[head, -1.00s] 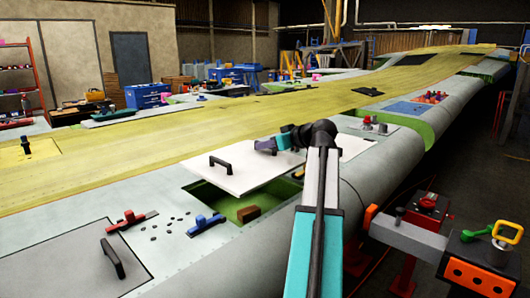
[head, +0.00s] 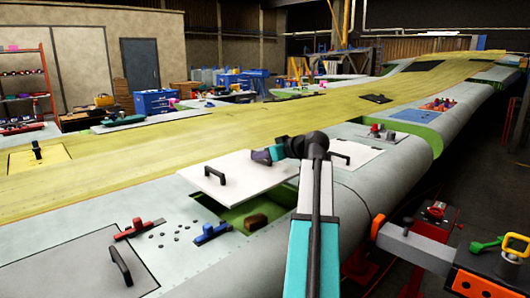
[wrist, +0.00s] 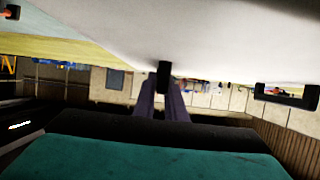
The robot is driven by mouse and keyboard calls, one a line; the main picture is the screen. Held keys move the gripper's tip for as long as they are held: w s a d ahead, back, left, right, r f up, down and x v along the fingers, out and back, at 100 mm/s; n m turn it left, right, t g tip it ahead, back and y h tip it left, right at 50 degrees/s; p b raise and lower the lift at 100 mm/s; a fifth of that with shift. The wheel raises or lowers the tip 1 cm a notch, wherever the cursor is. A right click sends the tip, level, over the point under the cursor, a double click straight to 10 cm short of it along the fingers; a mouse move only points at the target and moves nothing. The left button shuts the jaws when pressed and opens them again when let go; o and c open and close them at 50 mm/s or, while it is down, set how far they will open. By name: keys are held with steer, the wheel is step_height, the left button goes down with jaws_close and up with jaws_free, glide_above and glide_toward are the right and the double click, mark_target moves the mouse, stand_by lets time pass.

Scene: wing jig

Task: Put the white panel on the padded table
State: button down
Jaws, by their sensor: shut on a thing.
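The white panel (head: 240,178) hangs over a green-lined opening (head: 238,213) in the grey wing skin, covering part of it. One black handle (head: 215,173) stands near its left end; another (head: 340,156) shows right of my arm. My gripper (head: 268,154) is at the panel's far edge side, with the arm crossing in front of the panel. In the wrist view the panel's pale face (wrist: 200,35) fills the top, and my purple fingers (wrist: 163,95) are shut on a black handle (wrist: 163,73). I cannot tell which surface is the padded table.
A red clamp (head: 138,229) and a blue clamp (head: 211,233) sit on the wing near the opening, with several small dark pieces between them. A grey panel with a handle (head: 85,265) lies front left. A red stand with tools (head: 435,222) is at right. Benches stand behind.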

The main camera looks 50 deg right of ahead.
mark_target(209, 162)
steer(key=w+a+p, duration=0.1)
steer(key=w+a, duration=0.2)
steer(key=a, duration=0.1)
steer(key=w+a+f+p, duration=0.1)
steer(key=w+a, duration=0.3)
steer(key=w+a+p, duration=0.2)
steer(key=w+a, duration=0.2)
steer(key=shift+f, duration=0.3)
steer(key=w+a+r+p, duration=0.1)
steer(key=w+a+p, duration=0.2)
steer(key=a, duration=1.1)
steer(key=w+a+r+p, duration=0.1)
steer(key=w+a+p, duration=0.3)
steer(key=a, duration=1)
steer(key=w+a+r+n+y+p, duration=0.1)
steer(key=w+a+p, duration=0.2)
steer(key=a, duration=1.1)
steer(key=shift+w+p, duration=0.3)
steer(key=shift+w, duration=0.25)
